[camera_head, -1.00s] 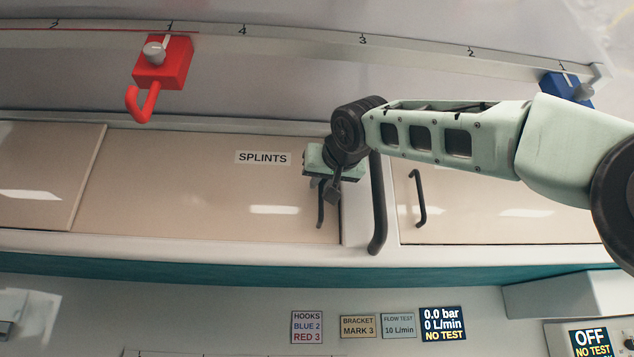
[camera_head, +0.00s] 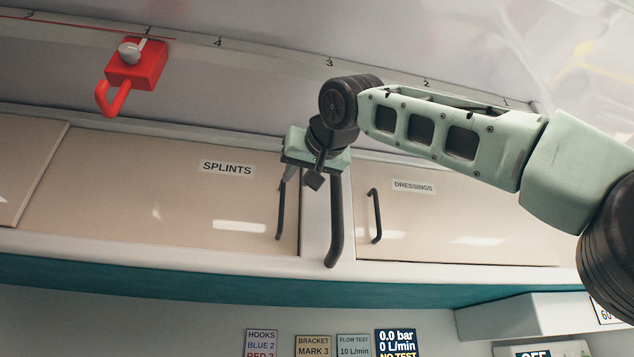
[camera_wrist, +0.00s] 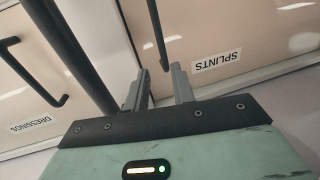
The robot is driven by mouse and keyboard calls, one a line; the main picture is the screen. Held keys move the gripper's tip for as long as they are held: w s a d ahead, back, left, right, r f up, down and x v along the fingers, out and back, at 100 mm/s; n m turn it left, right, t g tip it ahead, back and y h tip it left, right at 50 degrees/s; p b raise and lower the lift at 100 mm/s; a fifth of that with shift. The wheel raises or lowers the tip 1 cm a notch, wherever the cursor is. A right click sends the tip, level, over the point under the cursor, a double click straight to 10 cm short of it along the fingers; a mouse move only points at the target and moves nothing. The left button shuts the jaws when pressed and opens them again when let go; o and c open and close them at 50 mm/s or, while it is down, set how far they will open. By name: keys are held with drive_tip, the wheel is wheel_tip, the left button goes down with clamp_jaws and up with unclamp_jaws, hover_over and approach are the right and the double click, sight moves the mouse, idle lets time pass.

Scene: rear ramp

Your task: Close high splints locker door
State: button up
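The splints locker door (camera_head: 130,200) is a beige panel labelled SPLINTS, high on the wall. It lies nearly flush with its frame; I cannot tell whether a small gap is left. Its dark upright handle (camera_head: 281,210) is near its right edge. My gripper (camera_head: 300,180) is at the upper end of this handle. In the wrist view, the fingers of my gripper (camera_wrist: 160,88) are apart, with the splints handle (camera_wrist: 157,30) running between them. No clear grip on the bar shows. The SPLINTS label (camera_wrist: 216,62) is right of the fingers there.
A thick dark grab bar (camera_head: 335,225) stands on the post right of the splints door. The dressings door (camera_head: 460,215) with its own handle (camera_head: 375,216) is further right. A red hook (camera_head: 133,70) hangs on the rail above.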

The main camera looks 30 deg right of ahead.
drive_tip(key=s+a+b, duration=0.1)
drive_tip(key=s, duration=0.7)
drive_tip(key=shift+s+b, duration=0.35)
drive_tip(key=shift+s, duration=0.05)
drive_tip(key=shift+w, duration=0.1)
